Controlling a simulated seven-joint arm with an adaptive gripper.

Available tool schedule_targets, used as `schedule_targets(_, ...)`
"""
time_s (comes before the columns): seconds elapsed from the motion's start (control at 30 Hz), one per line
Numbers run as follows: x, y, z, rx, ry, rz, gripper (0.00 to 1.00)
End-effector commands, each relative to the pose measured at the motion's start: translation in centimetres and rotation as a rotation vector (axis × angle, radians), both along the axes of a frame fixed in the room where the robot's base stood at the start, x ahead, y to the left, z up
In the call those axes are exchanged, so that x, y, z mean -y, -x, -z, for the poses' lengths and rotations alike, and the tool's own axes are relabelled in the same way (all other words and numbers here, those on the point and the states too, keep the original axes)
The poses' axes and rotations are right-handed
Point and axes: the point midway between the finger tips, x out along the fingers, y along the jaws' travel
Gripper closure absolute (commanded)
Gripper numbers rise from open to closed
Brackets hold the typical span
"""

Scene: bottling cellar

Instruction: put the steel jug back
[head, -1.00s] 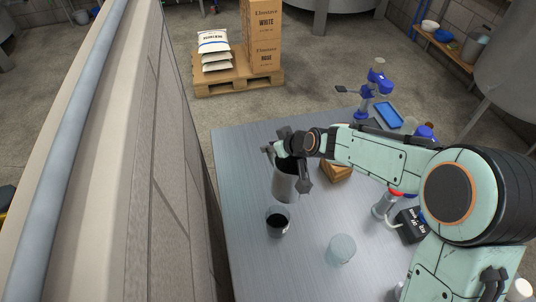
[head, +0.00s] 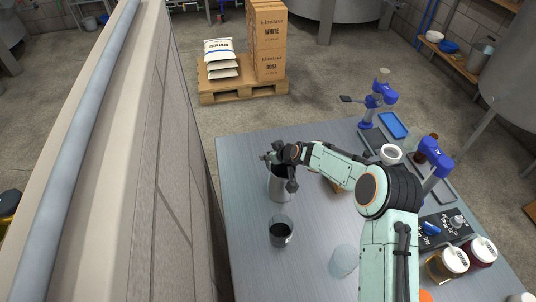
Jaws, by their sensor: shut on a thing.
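The steel jug (head: 279,187) is a grey metal vessel at the left part of the steel table (head: 250,260). My gripper (head: 283,163) is at its upper part and shut on it, with the arm reaching in from the right. The jug looks about upright. I cannot tell whether its base touches the table. A clear glass (head: 281,232) with dark liquid stands just in front of the jug.
An empty clear glass (head: 343,260) stands near the front middle. A wooden block (head: 337,188) is partly hidden behind my arm. Blue stands, a blue tray (head: 393,125), a white cup (head: 391,154) and lidded jars (head: 447,262) fill the right side. A wall borders the left.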

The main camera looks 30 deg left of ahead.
Motion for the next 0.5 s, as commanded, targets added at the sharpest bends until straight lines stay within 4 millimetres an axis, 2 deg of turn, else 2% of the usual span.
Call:
schedule_targets(0.23, -0.02, -0.01, 0.18, 0.0, -0.001, 0.0, 1.0)
schedule_targets(0.27, 0.01, 0.01, 0.27, 0.0, 0.0, 0.0, 0.81)
schedule_targets(0.33, 0.01, 0.0, 0.23, 0.0, 0.0, 0.0, 0.59)
schedule_targets(0.5, 0.01, 0.01, 0.23, 0.0, 0.0, 0.0, 0.58)
